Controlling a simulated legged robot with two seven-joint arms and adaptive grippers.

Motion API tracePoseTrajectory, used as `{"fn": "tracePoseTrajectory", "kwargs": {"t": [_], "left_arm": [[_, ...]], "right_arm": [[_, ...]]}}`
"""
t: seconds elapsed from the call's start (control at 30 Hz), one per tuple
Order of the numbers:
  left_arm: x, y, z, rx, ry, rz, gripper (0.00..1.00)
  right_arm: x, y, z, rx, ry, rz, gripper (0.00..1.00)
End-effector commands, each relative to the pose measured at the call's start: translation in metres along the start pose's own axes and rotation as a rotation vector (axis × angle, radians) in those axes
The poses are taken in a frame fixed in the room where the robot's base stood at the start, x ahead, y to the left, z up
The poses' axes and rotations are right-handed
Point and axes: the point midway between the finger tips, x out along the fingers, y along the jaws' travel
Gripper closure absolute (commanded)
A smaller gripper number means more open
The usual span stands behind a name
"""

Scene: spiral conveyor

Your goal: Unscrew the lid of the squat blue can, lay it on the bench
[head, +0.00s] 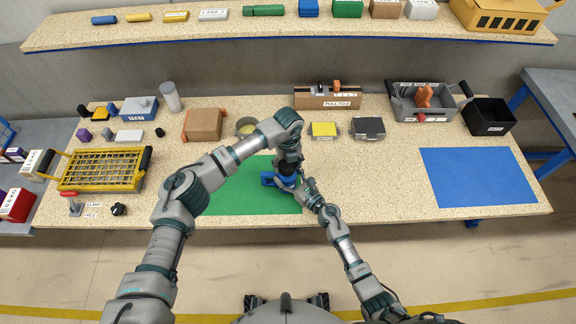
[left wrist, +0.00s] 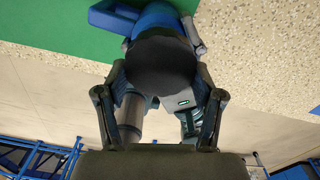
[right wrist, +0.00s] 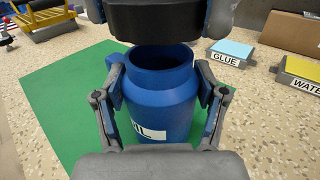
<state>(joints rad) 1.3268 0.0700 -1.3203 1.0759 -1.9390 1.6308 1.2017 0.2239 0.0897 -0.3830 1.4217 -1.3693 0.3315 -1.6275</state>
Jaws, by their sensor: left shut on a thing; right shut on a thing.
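The squat blue can (right wrist: 160,90) stands at the right edge of the green mat (head: 235,190), its open round mouth facing up and a white label ending in "IL" on its side. My right gripper (right wrist: 160,105) is shut around its body. The black lid (right wrist: 155,25) is just above the mouth, with a gap between them. My left gripper (head: 288,166) is shut on this lid from above; the lid also fills the space between its fingers in the left wrist view (left wrist: 162,65). The can's blue handle (head: 267,179) sticks out to the left.
Boxes labelled GLUE (right wrist: 232,52) and WATER (right wrist: 300,72) stand behind the can. A yellow basket (head: 100,170) is at the left, and a blue mat (head: 480,176) lies at the right. Bare bench (head: 385,180) is free between the mats.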

Motion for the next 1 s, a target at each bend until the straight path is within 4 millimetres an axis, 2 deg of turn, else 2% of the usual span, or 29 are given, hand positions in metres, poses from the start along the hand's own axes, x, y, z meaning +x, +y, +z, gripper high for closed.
{"fn": "tracePoseTrajectory", "kwargs": {"t": [0.1, 0.2, 0.4, 0.43, 0.53, 0.87, 1.0], "left_arm": [[-0.018, 0.0, 0.0, 0.002, -0.002, -0.001, 0.74], [-0.027, 0.0, 0.0, 0.002, -0.001, 0.0, 0.74], [-0.028, 0.0, 0.0, 0.001, 0.001, 0.0, 0.74], [-0.028, 0.0, 0.0, 0.001, 0.001, 0.0, 0.74], [-0.028, 0.0, 0.0, 0.001, 0.001, 0.0, 0.74], [-0.028, 0.0, 0.0, 0.001, 0.001, 0.0, 0.74], [-0.028, 0.0, 0.0, 0.001, 0.001, 0.0, 0.74]], "right_arm": [[0.0, 0.0, -0.001, 0.001, 0.001, 0.0, 1.0], [0.0, 0.0, -0.001, 0.001, 0.001, 0.0, 1.0], [0.0, 0.0, -0.001, 0.001, 0.001, 0.0, 1.0], [0.0, 0.0, -0.001, 0.001, 0.001, 0.0, 0.24], [0.0, 0.0, -0.001, 0.001, 0.001, 0.0, 0.0], [-0.001, 0.0, -0.001, 0.0, 0.001, 0.0, 0.0], [-0.012, -0.001, -0.002, -0.001, 0.002, -0.001, 0.0]]}}
